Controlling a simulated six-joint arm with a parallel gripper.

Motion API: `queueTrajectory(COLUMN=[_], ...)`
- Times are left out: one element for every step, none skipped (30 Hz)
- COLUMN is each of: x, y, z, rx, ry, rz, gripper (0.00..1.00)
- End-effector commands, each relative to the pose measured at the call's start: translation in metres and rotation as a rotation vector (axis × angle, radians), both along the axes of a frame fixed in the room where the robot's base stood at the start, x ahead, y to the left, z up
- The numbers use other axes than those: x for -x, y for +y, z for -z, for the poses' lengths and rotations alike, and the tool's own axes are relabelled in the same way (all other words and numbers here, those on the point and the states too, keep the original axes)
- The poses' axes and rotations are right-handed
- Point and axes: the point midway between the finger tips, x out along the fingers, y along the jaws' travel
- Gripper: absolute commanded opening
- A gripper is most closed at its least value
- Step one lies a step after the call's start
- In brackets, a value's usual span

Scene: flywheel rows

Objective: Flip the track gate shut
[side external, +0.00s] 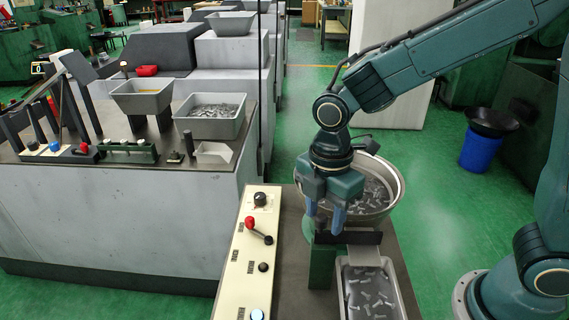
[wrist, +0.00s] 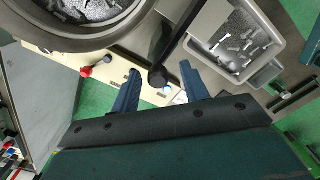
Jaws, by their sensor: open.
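The track gate appears to be the dark flat bar (side external: 362,238) between the bowl and the parts tray; I cannot tell whether it is open or shut. In the wrist view the bar (wrist: 183,38) slants from upper right down to a round black cap (wrist: 158,76). My gripper (side external: 325,215) points down just above the green post (side external: 322,262) at the bar's left end. In the wrist view its blue fingers (wrist: 160,70) are spread, with the cap appearing between them. Nothing is held. I cannot tell whether a finger touches the bar.
The round metal bowl (side external: 397,190) of parts stands behind my gripper. The parts tray (side external: 342,290) is in front. A cream control panel (side external: 238,270) with a red-handled lever (side external: 258,230), black knobs and a blue button lies to the left. A grey bench (side external: 130,210) with bins stands further left.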

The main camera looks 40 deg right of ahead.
Motion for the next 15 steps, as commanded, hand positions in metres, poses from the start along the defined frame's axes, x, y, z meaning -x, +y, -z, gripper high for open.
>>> queueTrajectory(x=[0.000, 0.000, 0.000, 0.000, -0.001, -0.001, -0.001, -0.001, -0.001, -0.001, -0.001, -0.001, -0.001, -0.001, -0.001], y=[0.000, 0.000, 0.000, 0.001, 0.001, 0.001, 0.001, 0.001, 0.001, 0.001, 0.001, 0.001, 0.001, 0.001, 0.001], z=[-0.001, -0.002, -0.003, -0.004, -0.006, -0.009, -0.011, -0.014, -0.018, -0.022, -0.025, -0.031, -0.035, -0.040, -0.046], rx=[-0.001, -0.001, -0.001, -0.001, -0.001, -0.002, -0.002, -0.002, -0.003, -0.002, -0.002, -0.003, -0.003, -0.003, -0.002], ry=[-0.001, -0.001, -0.001, -0.001, -0.002, -0.003, -0.004, -0.004, -0.005, -0.005, -0.004, -0.005, -0.005, -0.006, -0.005], rz=[-0.001, -0.001, -0.001, -0.001, -0.001, -0.001, -0.001, -0.001, -0.001, -0.001, -0.001, -0.001, -0.001, -0.001, -0.001], gripper=[0.45, 0.45, 0.45, 0.45, 0.45, 0.45, 0.45, 0.45, 0.45, 0.45, 0.45, 0.45, 0.45, 0.45, 0.45])
